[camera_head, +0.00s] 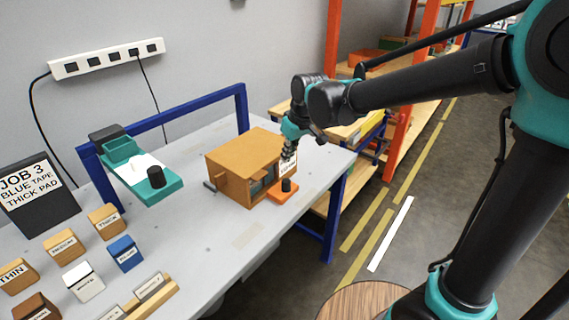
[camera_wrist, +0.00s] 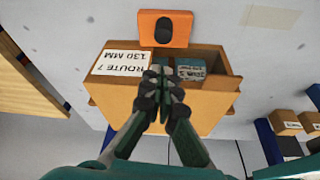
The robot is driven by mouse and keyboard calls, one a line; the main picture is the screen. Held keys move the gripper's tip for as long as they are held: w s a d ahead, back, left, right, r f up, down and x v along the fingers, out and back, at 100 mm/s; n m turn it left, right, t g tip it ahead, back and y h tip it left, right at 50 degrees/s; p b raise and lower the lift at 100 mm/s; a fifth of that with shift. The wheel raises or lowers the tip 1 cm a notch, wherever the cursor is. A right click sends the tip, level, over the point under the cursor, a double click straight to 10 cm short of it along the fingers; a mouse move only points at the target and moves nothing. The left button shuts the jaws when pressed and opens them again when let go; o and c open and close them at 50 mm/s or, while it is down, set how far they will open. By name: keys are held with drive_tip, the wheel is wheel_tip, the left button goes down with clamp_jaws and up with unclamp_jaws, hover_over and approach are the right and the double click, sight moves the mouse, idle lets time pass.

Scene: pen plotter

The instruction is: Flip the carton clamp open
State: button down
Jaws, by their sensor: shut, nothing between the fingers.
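A tan wooden box (camera_head: 235,162) stands near the table's right end. Its open front shows a dark recess and a blue block (camera_wrist: 192,68) in the wrist view, and a white label reads "ROUTE 7 130 MM" (camera_wrist: 117,69). Just in front of the box lies an orange plate (camera_head: 280,196) with a black knob (camera_head: 286,185); both also show in the wrist view, the plate (camera_wrist: 182,22) and the knob (camera_wrist: 163,31). I cannot tell which part is the carton clamp. My gripper (camera_wrist: 160,70) is shut and empty, at the box's front edge beside the label; contact is unclear.
A teal device (camera_head: 145,187) with a black knob stands at the back left, under a blue frame (camera_head: 180,118). Labelled blocks and a "JOB 3" sign (camera_head: 33,187) fill the table's left. Bare grey tabletop (camera_head: 215,235) lies in front of the box. Orange shelving stands behind, right.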

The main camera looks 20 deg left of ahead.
sight(283, 187)
drive_tip(key=x, duration=0.9)
drive_tip(key=shift+s+d+f, duration=0.1)
drive_tip(key=shift+s+d, duration=0.2)
drive_tip(key=shift+d, duration=0.45)
drive_tip(key=shift+s+d+r, duration=0.1)
drive_tip(key=shift+s+d, duration=0.2)
drive_tip(key=shift+d, duration=0.4)
drive_tip(key=shift+s+d+f, duration=0.1)
drive_tip(key=shift+s+d, duration=0.2)
drive_tip(key=shift+d, duration=0.45)
